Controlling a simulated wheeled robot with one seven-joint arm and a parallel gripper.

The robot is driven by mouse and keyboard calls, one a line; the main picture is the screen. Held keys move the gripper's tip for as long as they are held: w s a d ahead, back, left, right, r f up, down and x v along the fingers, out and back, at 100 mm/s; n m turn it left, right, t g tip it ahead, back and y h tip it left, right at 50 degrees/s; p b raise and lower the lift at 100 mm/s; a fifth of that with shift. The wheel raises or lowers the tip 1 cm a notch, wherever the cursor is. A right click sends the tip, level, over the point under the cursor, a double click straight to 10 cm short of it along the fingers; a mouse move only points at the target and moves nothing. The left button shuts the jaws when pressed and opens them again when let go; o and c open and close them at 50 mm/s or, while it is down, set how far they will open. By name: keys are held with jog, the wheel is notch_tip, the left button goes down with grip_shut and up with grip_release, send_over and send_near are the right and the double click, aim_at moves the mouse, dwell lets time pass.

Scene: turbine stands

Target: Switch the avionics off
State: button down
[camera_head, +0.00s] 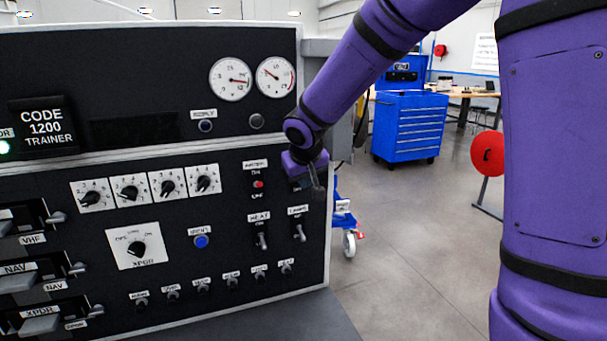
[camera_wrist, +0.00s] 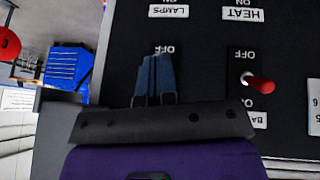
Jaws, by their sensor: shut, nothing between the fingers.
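The black instrument panel (camera_head: 225,220) fills the left of the head view. My gripper (camera_head: 317,184) is at its right edge, fingers shut with nothing between them. In the wrist view the shut fingers (camera_wrist: 153,78) point at the panel just beside an OFF label (camera_wrist: 164,50). The switch above that label, in the column over the LAMPS switch (camera_head: 299,231), is hidden behind my gripper in both views. No avionics label is readable, and I cannot tell whether the fingers touch the switch. A red-tipped switch (camera_head: 258,184) is beside it; it also shows in the wrist view (camera_wrist: 262,84).
The HEAT switch (camera_head: 262,240) is below the red-tipped one. Rotary knobs (camera_head: 168,187) and a blue button (camera_head: 201,241) are to the left. A blue tool cabinet (camera_head: 408,125) and a red disc (camera_head: 488,153) stand beyond the panel.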

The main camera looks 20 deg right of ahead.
jog(key=shift+s+f, duration=0.15)
jog(key=shift+f, duration=0.2)
jog(key=shift+r, duration=0.1)
jog(key=shift+r, duration=0.7)
jog(key=shift+s, duration=0.1)
